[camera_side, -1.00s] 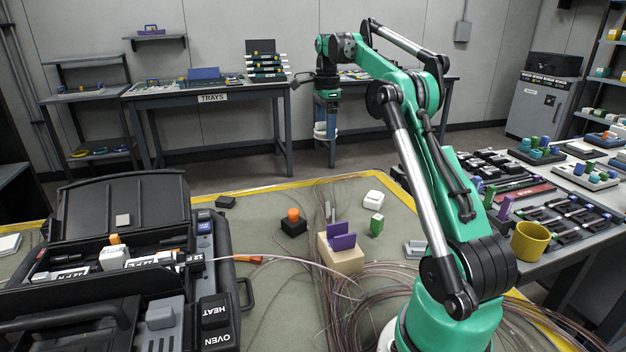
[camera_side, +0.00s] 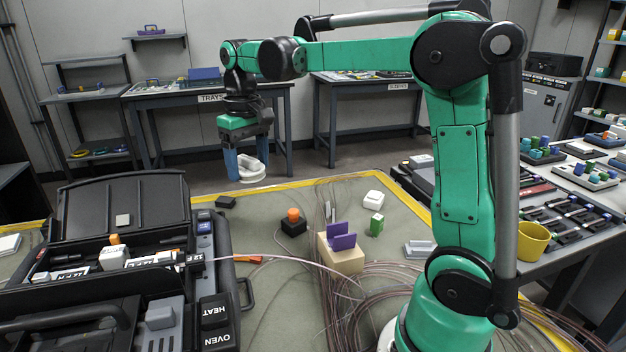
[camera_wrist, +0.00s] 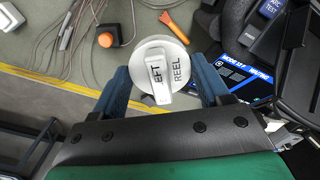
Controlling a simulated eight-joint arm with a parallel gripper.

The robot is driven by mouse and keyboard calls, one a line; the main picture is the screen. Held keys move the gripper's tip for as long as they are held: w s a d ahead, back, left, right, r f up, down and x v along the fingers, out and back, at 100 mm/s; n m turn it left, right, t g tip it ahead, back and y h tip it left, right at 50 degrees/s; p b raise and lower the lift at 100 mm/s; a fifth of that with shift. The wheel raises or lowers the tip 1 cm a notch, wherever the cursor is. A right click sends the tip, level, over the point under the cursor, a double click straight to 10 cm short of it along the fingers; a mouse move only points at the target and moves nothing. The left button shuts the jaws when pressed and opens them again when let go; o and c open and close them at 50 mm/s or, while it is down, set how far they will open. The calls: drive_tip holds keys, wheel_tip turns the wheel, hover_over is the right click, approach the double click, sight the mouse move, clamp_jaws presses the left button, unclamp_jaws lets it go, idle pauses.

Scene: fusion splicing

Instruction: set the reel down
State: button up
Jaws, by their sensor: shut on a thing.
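The reel (camera_side: 251,171) is white and round, with a raised grip bar. In the wrist view the reel (camera_wrist: 181,70) carries lettering that reads "REEL", with "EFT" visible on the bar. My gripper (camera_side: 246,165) has blue fingers, shut on the reel. It holds the reel in the air, past the far edge of the mat in the side view. In the wrist view my gripper (camera_wrist: 166,84) has one finger on each side of the reel.
The open black splicer case (camera_side: 120,225) stands at the left on the green mat (camera_side: 270,205). A black block with an orange knob (camera_side: 293,222), a tan block with a purple cradle (camera_side: 341,240) and a green block (camera_side: 376,225) stand mid-mat. Loose fibre coils (camera_side: 385,290) lie in front.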

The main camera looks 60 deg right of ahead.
sight(270, 281)
drive_tip(key=shift+s+a+f+n, duration=0.15)
drive_tip(key=shift+s+a+n, duration=0.05)
drive_tip(key=shift+a+n, duration=0.4)
drive_tip(key=shift+s+a+f+n, duration=0.1)
drive_tip(key=shift+s+a+n, duration=0.1)
drive_tip(key=shift+a+n, duration=0.35)
drive_tip(key=shift+d, duration=0.1)
drive_tip(key=s+a+r+n, duration=0.2)
drive_tip(key=s+n, duration=0.3)
drive_tip(key=n, duration=0.4)
wheel_tip(270, 281, down, 19)
drive_tip(key=shift+w+a+f, duration=0.15)
drive_tip(key=shift+f, duration=0.05)
